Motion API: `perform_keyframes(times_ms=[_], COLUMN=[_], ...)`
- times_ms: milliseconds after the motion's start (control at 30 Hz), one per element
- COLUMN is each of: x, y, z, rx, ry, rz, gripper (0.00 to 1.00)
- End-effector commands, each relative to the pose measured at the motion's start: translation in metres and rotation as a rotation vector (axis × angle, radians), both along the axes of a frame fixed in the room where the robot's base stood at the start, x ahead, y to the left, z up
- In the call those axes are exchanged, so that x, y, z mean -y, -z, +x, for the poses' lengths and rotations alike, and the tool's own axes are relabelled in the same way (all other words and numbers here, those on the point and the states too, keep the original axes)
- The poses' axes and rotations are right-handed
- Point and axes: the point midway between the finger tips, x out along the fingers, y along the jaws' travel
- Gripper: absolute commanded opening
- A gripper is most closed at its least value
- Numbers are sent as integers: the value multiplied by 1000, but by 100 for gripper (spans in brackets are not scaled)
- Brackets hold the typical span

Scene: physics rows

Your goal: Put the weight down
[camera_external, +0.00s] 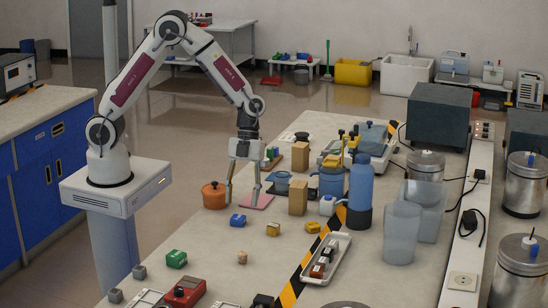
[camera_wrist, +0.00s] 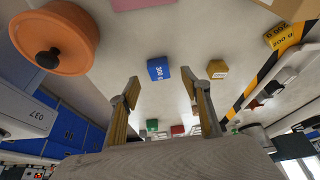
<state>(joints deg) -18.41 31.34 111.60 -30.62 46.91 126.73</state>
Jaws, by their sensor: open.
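My gripper (camera_external: 243,204) is open and empty, pointing down just above the table between the orange pot and the pink mat (camera_external: 259,202). In the wrist view its fingertips (camera_wrist: 175,80) are wide apart. A blue weight (camera_external: 238,220), marked 200 g, lies on the table just in front of the gripper. It also shows in the wrist view (camera_wrist: 158,69), with no finger touching it. A yellow weight (camera_external: 273,229) lies to its right, and another yellow one (camera_external: 312,227) lies beside the striped tape. A green weight (camera_external: 176,259) lies nearer the front left.
The orange pot (camera_external: 214,195) stands close on the gripper's left. A wooden block (camera_external: 298,197), a blue bottle (camera_external: 360,185) and clear beakers (camera_external: 402,233) stand to the right. A white tray (camera_external: 326,258) lies along the striped tape. Bare table surrounds the small tan block (camera_external: 242,257).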

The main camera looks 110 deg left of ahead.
Motion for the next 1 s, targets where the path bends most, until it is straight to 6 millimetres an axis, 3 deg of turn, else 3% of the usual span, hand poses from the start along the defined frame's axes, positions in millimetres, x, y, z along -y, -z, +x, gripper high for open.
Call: perform_keyframes(times_ms=[267, 733, 1000], x=[1, 24, 26], y=[2, 39, 46], z=[0, -1, -1], rx=[-1, -2, -1], ry=[0, 1, 0], rz=[0, 0, 0], gripper=[47, 47, 47])
